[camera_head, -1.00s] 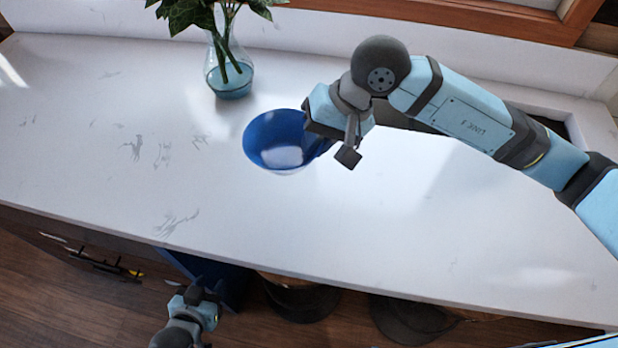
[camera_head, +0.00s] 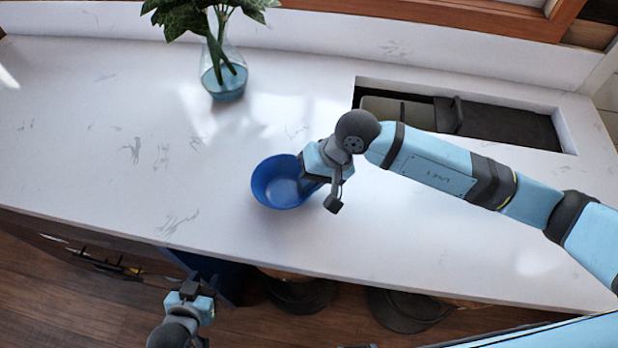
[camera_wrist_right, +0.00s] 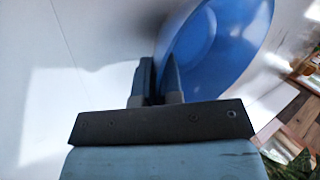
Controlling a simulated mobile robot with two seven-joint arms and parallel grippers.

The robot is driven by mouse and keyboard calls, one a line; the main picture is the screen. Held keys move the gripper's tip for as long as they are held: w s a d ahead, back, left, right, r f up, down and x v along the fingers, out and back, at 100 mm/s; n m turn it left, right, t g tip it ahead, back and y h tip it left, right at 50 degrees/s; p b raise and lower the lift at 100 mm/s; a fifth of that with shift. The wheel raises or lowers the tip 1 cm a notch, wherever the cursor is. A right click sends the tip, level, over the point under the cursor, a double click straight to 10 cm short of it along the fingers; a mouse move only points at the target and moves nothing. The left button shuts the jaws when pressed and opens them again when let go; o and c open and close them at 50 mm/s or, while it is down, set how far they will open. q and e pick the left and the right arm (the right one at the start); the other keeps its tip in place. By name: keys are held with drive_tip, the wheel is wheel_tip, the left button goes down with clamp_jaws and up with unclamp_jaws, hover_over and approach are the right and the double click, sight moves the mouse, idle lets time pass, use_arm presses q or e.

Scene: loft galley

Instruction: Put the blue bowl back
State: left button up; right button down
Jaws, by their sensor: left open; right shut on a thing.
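The blue bowl (camera_head: 283,182) is over the white counter, left of my right gripper (camera_head: 318,184). My right gripper is shut on the bowl's right side; in the right wrist view its fingers (camera_wrist_right: 160,82) pinch the rim of the bowl (camera_wrist_right: 222,45). I cannot tell for sure whether the bowl's base touches the counter. My left gripper (camera_head: 196,291) is open and empty, low in front of the counter near the dark blue open drawer or door (camera_head: 213,277).
The white counter (camera_head: 120,150) is mostly clear. A glass vase with a leafy plant (camera_head: 222,78) stands behind the bowl. A rectangular sink opening (camera_head: 480,115) lies at the back right. Stools (camera_head: 300,292) stand under the front edge.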

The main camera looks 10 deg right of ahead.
drive_tip(key=shift+f, duration=0.15)
drive_tip(key=c, duration=1.3)
unclamp_jaws()
drive_tip(key=shift+r, duration=0.3)
drive_tip(key=b+v, duration=0.3)
drive_tip(key=v, duration=0.9)
drive_tip(key=shift+f+b, duration=0.1)
drive_tip(key=shift+b, duration=0.3)
